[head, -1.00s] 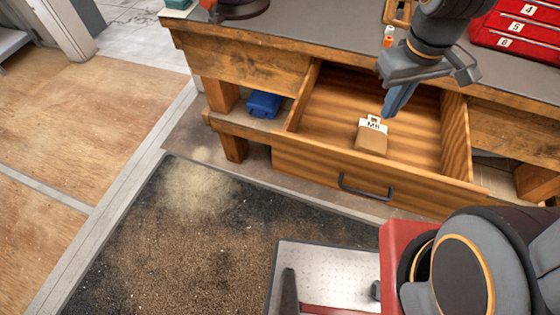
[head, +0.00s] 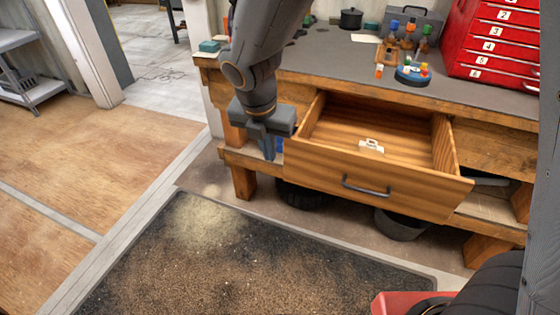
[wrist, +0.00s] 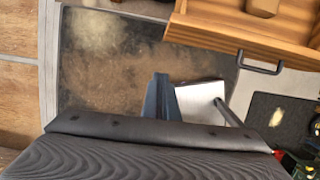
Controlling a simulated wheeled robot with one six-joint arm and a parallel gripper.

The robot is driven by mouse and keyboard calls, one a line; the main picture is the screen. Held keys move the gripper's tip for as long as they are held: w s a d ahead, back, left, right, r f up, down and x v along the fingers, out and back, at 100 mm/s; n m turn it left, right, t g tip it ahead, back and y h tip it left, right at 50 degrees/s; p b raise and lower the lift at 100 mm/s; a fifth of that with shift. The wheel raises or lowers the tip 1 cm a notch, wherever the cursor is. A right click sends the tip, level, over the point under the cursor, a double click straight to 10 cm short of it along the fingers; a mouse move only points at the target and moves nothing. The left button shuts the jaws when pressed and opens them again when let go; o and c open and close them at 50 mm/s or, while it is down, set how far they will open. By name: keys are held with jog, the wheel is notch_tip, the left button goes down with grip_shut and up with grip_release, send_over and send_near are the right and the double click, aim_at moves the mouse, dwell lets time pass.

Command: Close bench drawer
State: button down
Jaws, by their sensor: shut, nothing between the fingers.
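The wooden bench drawer (head: 420,197) stands pulled out from the workbench, with a dark bar handle (head: 366,187) on its front. In the wrist view the drawer front (wrist: 208,36) and handle (wrist: 258,65) show at the upper right. Inside the drawer lies a small item with a white tag (head: 371,147); its body is mostly hidden by the front panel in the head view. My gripper (head: 268,152) is shut and empty, pointing down by the drawer's left front corner in the head view. Its fingers also show in the wrist view (wrist: 160,98). I cannot tell whether they touch the drawer.
The workbench top (head: 345,62) holds a red tool cabinet (head: 495,45), bottles and a black pot (head: 351,18). A dark mat (head: 250,265) covers the floor in front, with clear floor to the left.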

aim_at(284, 159)
jog(key=w+d+f, duration=0.1)
jog(key=w+f, duration=0.1)
jog(key=f, duration=0.1)
jog(key=w+d+f, duration=0.1)
jog(key=w+f, duration=0.1)
jog(key=f, duration=0.1)
jog(key=w+d+f, duration=0.1)
jog(key=w+f, duration=0.1)
jog(key=f, duration=0.1)
jog(key=shift+w+d+p, duration=0.15)
jog(key=shift+w+p, duration=0.15)
jog(key=shift+p, duration=0.05)
